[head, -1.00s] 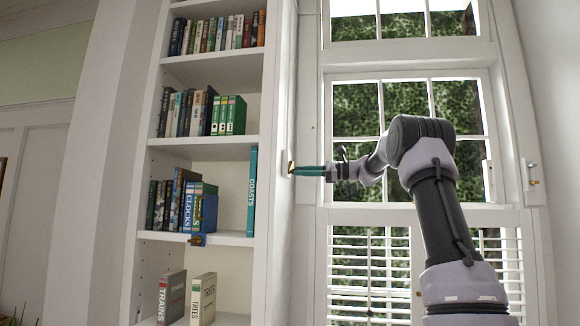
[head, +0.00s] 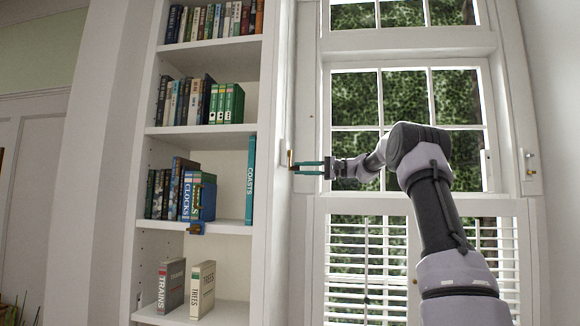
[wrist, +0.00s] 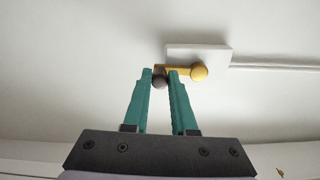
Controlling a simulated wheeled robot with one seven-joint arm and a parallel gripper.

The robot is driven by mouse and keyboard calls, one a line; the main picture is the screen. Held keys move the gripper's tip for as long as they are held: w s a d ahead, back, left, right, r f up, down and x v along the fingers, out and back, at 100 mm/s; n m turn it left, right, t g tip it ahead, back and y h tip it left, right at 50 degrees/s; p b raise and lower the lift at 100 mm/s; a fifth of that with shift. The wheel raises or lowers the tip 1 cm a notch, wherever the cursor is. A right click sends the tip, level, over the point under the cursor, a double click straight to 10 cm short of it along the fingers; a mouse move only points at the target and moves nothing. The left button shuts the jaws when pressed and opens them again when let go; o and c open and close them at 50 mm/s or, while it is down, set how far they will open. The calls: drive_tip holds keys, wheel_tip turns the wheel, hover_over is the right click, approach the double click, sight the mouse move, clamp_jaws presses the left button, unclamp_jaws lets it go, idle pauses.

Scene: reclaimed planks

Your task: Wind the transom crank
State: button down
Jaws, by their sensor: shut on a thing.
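The transom crank (head: 291,158) is a small brass arm on a white plate on the white casing, left of the window. In the wrist view the brass crank arm (wrist: 180,68) runs left from a round brass hub to a dark knob (wrist: 160,82). My gripper (head: 296,166) has teal fingers and reaches the crank from the right. In the wrist view my gripper (wrist: 161,73) is shut on the dark knob, one finger either side. The fingers partly hide the knob. The transom (head: 402,14) is the upper window, cut off at the frame top.
A white bookcase (head: 262,205) with several books stands close left of the crank. A tall paned window (head: 405,125) with louvred shutters (head: 367,265) below is behind my arm. Another white plate with a brass fitting (head: 530,172) is on the right casing.

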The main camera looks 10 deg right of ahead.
drive_tip(key=shift+w+d+r+n, duration=0.15)
drive_tip(key=shift+w+r+n, duration=0.1)
drive_tip(key=shift+n, duration=0.25)
drive_tip(key=shift+r, duration=0.15)
drive_tip(key=c, duration=0.7)
unclamp_jaws()
drive_tip(key=shift+f, duration=0.2)
drive_tip(key=v, duration=1)
drive_tip(key=shift+s+d+r, duration=0.1)
drive_tip(key=shift+s+d, duration=0.1)
drive_tip(key=shift+d, duration=0.1)
